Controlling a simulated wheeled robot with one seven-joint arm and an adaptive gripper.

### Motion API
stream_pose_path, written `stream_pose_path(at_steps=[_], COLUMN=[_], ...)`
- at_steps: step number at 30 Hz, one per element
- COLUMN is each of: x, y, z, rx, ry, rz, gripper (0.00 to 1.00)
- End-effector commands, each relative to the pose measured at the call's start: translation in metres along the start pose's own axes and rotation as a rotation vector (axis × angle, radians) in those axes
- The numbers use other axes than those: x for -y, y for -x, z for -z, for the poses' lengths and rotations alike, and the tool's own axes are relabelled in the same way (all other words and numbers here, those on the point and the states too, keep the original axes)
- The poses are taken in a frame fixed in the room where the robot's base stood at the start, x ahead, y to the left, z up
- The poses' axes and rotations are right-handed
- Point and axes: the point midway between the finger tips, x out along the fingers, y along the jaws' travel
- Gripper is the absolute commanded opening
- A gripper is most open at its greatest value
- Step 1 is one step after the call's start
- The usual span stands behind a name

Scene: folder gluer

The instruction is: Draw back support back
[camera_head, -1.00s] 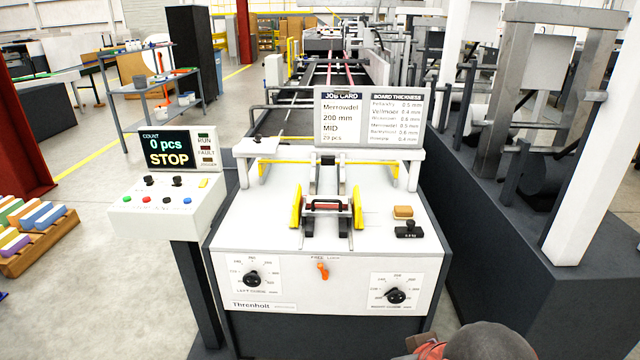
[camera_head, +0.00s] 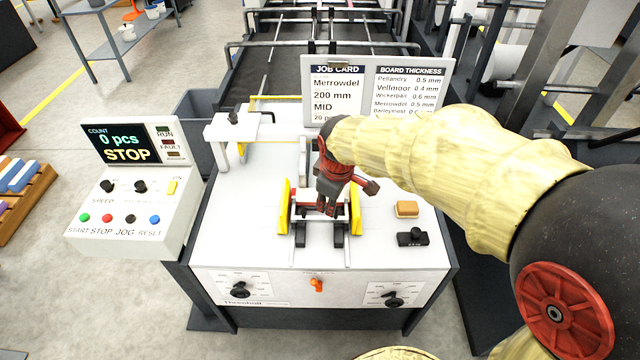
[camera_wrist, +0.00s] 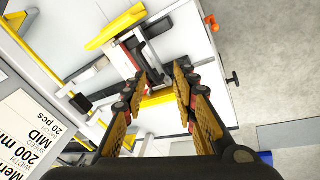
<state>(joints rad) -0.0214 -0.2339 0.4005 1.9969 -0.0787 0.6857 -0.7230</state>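The feeder top (camera_head: 240,220) carries two upright yellow side guides (camera_head: 284,206), with a low support carriage (camera_head: 303,196) with a red bar and dark feet between them. I take this carriage to be the back support; my gripper partly hides it. My gripper (camera_head: 328,208) points down over the carriage, close to the right yellow guide. In the wrist view my gripper (camera_wrist: 159,74) has its two fingers apart, with a dark and grey part of the carriage (camera_wrist: 152,62) beyond and between the tips. I cannot tell whether the fingers touch it.
The job card board (camera_head: 378,92) stands behind the carriage. A tan block (camera_head: 407,209) and a black weight (camera_head: 412,238) lie to its right. The control box (camera_head: 130,190) reading STOP stands at left. An orange lever (camera_head: 317,285) and two dials are on the front panel.

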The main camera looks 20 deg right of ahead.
Motion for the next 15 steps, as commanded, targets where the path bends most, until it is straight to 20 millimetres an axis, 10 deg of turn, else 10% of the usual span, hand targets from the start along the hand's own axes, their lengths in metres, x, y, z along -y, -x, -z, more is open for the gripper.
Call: stream_pose_path(at_steps=[15], x=[-0.038], y=[-0.063], z=[0.045], rx=[0.070], ry=[0.457], rz=[0.085], gripper=[0.28])
